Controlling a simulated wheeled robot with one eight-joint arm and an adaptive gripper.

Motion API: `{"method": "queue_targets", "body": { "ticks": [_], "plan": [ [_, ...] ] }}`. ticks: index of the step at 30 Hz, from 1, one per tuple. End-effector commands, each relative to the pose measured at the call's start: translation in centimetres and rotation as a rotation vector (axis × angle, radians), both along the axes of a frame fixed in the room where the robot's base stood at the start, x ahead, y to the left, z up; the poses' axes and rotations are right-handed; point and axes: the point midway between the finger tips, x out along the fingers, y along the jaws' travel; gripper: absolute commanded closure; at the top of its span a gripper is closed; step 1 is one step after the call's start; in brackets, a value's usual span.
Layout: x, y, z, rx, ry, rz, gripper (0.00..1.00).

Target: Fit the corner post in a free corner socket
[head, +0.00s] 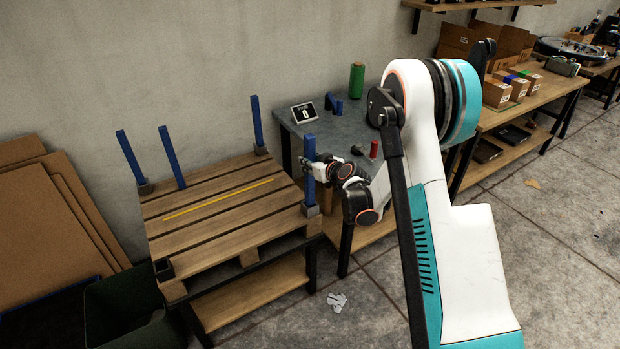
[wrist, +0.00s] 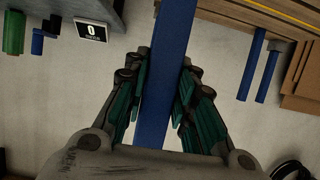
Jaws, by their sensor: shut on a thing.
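My gripper (head: 312,168) is shut on a blue corner post (head: 309,172). The post is upright at the pallet's right front corner, its lower end at the dark socket (head: 311,210); I cannot tell how deep it sits. In the wrist view the post (wrist: 166,70) runs between both fingers of my gripper (wrist: 160,90). The wooden pallet (head: 215,215) has an empty socket (head: 164,268) at its left front corner. Blue posts stand in the back left socket (head: 144,187) and the back right socket (head: 260,149). Another blue post (head: 172,157) stands along the back edge.
A grey-topped table (head: 345,125) behind my gripper holds a small display (head: 304,113), a green cylinder (head: 357,80), a red cylinder (head: 374,149) and a blue piece (head: 333,104). A yellow strip (head: 218,198) lies across the pallet. Cardboard sheets (head: 60,200) lean at left beside a dark green bin (head: 130,310).

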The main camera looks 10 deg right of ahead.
Motion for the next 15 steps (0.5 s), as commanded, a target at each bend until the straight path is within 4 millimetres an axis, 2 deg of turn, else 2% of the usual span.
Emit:
{"method": "queue_targets", "body": {
  "ticks": [5, 12, 15],
  "plan": [
    [0.0, 0.0, -1.1, 0.0, 0.0, 0.0, 1.0],
    [0.0, 0.0, -4.4, 0.0, 0.0, 0.0, 1.0],
    [0.0, 0.0, -4.6, 0.0, 0.0, 0.0, 1.0]
  ]
}}
